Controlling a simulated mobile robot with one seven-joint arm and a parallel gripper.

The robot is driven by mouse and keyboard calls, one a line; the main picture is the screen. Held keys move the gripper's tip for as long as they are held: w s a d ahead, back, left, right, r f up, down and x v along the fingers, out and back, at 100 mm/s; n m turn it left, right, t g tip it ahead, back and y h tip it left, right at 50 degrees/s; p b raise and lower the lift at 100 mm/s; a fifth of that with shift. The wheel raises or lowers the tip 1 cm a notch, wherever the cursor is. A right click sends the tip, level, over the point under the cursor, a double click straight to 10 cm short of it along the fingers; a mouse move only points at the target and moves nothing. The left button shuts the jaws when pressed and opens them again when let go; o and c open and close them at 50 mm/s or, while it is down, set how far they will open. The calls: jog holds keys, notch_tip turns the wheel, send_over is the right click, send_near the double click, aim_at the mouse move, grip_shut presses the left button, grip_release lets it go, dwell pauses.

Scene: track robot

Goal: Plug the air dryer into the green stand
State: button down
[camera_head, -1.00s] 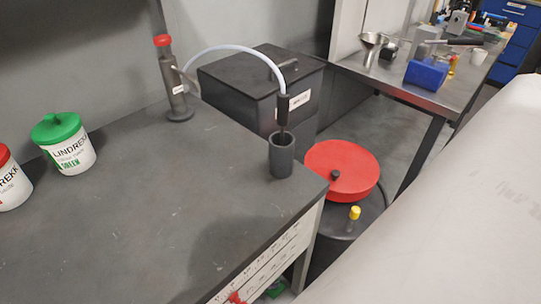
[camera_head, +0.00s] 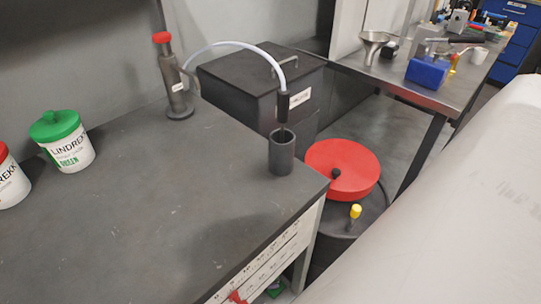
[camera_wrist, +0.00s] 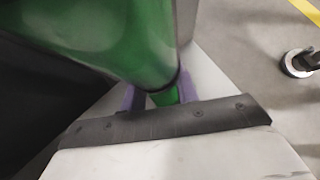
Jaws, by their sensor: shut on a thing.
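In the wrist view my gripper (camera_wrist: 160,93) has its two purple fingers shut on the narrow end of a green object. This green object (camera_wrist: 105,35) is large, smooth and rounded, and fills the upper left of that view. A dark band runs around it near the fingers. Its far end is cut off, so I cannot tell for sure whether it is the air dryer. I cannot make out a green stand in either view. My gripper does not show in the head view.
A dark bench (camera_head: 150,215) carries a green-lidded pot (camera_head: 65,140), a red-topped metal bottle (camera_head: 175,85) and a grey cup (camera_head: 281,153) under a hose. Beyond it are a red-lidded drum (camera_head: 345,170) and a metal table (camera_head: 400,85). Open floor (camera_wrist: 255,75) shows at the wrist view's right.

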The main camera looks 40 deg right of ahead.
jog(key=shift+f+b, duration=0.65)
jog(key=shift+f, duration=0.25)
jog(key=c, duration=1)
grip_release()
jog(key=shift+o, duration=0.2)
jog(key=p+v, duration=0.2)
jog(key=v, duration=1.1)
jog(key=shift+a+r, duration=0.25)
jog(key=shift+r, duration=0.1)
